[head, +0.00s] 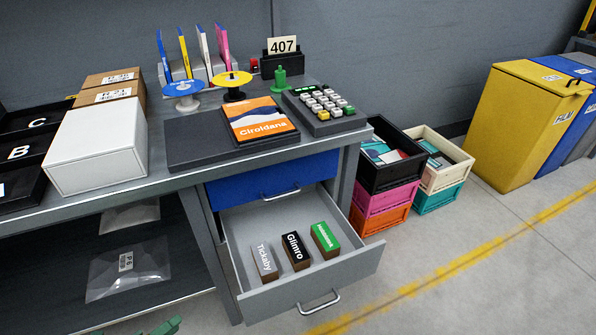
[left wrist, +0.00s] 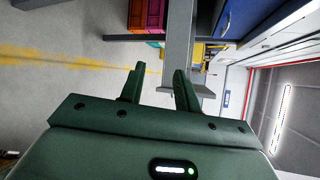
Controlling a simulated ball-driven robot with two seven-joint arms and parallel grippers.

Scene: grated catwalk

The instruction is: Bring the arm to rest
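My left gripper (head: 150,329) shows only as small green tips at the bottom edge of the head view, left of the open drawer and below the bench. In the left wrist view its two green fingers (left wrist: 159,72) stand apart with a clear gap between them. Nothing is held between them. Most of the left arm is outside the head view. My right gripper is in neither view.
An open grey drawer (head: 363,271) juts out under the workbench (head: 180,116), with Tickaby, Glimro and green boxes inside. Stacked crates (head: 377,194) and a yellow bin (head: 524,120) stand to the right. The floor (head: 480,270) in front is clear.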

